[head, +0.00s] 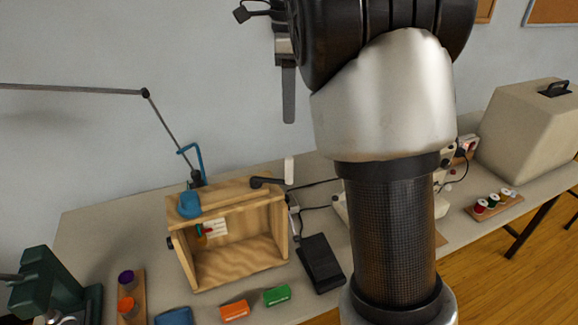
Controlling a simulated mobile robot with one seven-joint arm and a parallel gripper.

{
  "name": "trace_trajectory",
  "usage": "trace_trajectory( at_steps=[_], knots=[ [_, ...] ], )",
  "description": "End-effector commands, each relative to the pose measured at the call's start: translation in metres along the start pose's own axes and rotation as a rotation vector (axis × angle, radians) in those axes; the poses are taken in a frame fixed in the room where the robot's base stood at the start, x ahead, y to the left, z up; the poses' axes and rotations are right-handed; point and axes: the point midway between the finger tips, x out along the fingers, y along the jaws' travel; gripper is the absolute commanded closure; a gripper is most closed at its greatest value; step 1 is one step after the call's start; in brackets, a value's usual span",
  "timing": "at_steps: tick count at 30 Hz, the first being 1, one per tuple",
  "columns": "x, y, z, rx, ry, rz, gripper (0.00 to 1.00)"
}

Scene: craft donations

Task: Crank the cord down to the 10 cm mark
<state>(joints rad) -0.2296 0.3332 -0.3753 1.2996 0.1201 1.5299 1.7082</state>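An open-fronted wooden box (193,258) stands on the table left of my arm. A crank with a black arm (266,183) and an upright white handle (289,170) sits at its upper right side. A small white card (215,227) shows inside on the back wall, with small coloured pieces (202,231) beside it. I cannot make out the cord or a 10 cm mark. My gripper (289,95) hangs at the top, above and apart from the crank handle. One grey finger shows; the rest is hidden behind my arm, so its opening is unclear.
A blue piece (190,204) sits on the box top, near a lamp arm (168,128). Orange (235,310) and green (277,295) blocks and a black pedal (320,263) lie in front. A dark green machine (45,285) stands left, spools (493,203) right.

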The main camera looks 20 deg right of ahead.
Motion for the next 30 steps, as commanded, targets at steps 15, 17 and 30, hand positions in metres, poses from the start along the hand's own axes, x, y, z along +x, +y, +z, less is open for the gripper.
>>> trace_trajectory(
  at_steps=[15,17,30],
  knots=[
    [0.113,0.001,0.000,0.003,0.000,0.005,0.64],
    [0.124,0.001,0.000,0.003,0.000,0.004,0.64],
    [0.158,0.001,0.000,0.004,0.000,0.001,0.64]
  ],
)
